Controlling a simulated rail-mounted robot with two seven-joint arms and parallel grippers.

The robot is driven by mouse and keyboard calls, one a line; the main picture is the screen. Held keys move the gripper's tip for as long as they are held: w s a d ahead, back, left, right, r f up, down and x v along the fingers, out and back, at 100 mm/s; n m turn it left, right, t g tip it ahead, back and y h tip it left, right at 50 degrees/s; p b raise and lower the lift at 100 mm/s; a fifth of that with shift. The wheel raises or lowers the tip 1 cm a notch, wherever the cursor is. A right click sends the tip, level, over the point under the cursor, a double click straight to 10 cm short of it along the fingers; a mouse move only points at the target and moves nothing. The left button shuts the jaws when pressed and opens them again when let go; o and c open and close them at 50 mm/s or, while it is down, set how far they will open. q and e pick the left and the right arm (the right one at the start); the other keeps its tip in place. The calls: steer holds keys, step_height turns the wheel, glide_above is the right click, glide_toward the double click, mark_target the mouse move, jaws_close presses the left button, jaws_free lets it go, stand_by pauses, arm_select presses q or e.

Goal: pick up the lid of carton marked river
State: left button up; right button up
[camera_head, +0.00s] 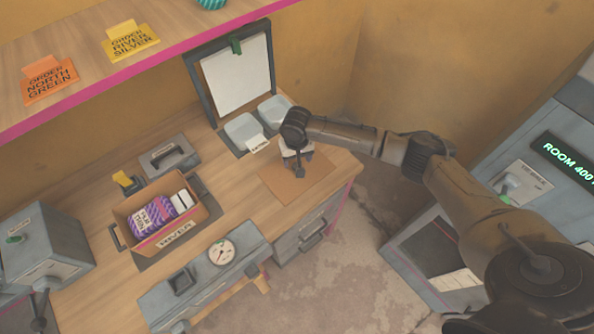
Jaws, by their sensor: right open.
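The open carton marked RIVER (174,235) stands on the wooden table at left. It holds a purple printed pack (154,214) and small white items. A flat grey lid-like piece with a dark handle (168,155) lies on the table behind the carton. No writing is readable on it, so I cannot tell whether it is the carton's lid. My right gripper (298,170) is open and points down over a brown mat, well to the right of both. A small white and dark item (292,153) shows partly behind it; contact cannot be told. My left gripper is out of view.
Two pale trays (243,130) stand before an upright white board (236,76). A gauge panel (221,252) lines the table's front edge. A grey box (42,250) stands at far left. Shelf cards include ORDER RIVER SILVER (130,40). Bare tabletop separates carton and brown mat (285,186).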

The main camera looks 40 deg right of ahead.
mark_target(282, 181)
steer(key=shift+s+f+b, duration=0.1)
steer(key=shift+f+b, duration=0.25)
steer(key=shift+f, duration=2.25)
steer(key=c, duration=1)
